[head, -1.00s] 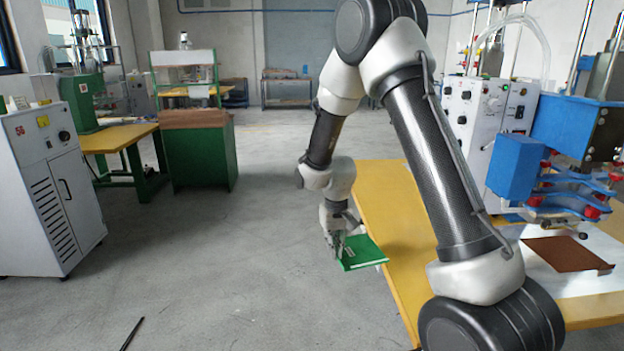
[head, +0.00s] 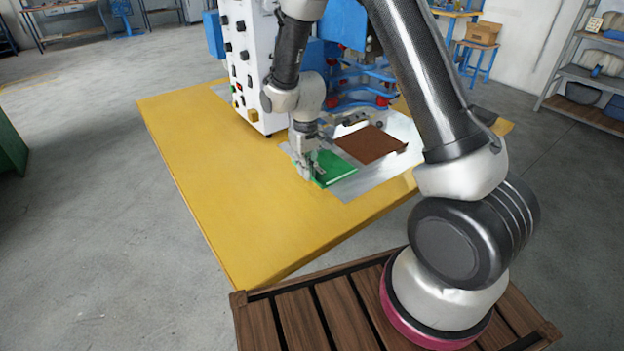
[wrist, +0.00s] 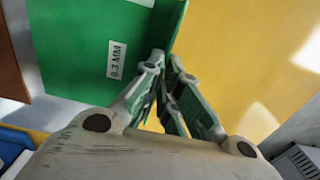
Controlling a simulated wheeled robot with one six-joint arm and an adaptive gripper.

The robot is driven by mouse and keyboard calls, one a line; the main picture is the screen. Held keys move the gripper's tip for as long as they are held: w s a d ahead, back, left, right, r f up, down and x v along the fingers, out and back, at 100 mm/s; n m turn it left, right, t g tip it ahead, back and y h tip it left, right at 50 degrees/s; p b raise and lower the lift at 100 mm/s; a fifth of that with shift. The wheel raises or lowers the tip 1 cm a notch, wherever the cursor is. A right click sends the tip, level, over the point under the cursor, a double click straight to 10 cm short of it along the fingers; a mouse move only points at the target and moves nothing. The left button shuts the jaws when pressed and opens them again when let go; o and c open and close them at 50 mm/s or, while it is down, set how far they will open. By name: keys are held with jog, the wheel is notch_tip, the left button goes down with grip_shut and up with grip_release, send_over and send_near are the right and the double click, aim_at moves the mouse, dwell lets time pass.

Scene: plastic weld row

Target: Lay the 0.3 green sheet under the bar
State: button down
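The green sheet (head: 338,169) is at the near left edge of the pale metal plate (head: 375,187), short of the blue press. In the wrist view the green sheet (wrist: 72,45) shows a white label reading 0.3 MM. My gripper (head: 316,173) is shut on the sheet's edge; in the wrist view its fingertips (wrist: 167,62) are close together at that edge. I cannot tell whether the sheet touches the plate or hangs just above it. The blue press (head: 355,78) with red knobs stands behind; its bar is partly hidden by my arm.
A brown sheet (head: 369,144) lies on the plate, right of the green sheet. The yellow table (head: 225,180) is clear on its left and front. A white control cabinet (head: 250,65) stands close behind my gripper. Shelves (head: 590,85) stand far right.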

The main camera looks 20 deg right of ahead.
aim_at(306, 189)
jog(key=shift+f, duration=2.05)
jog(key=shift+a+f, duration=0.1)
jog(key=c, duration=1.6)
grip_release()
jog(key=shift+c, duration=0.2)
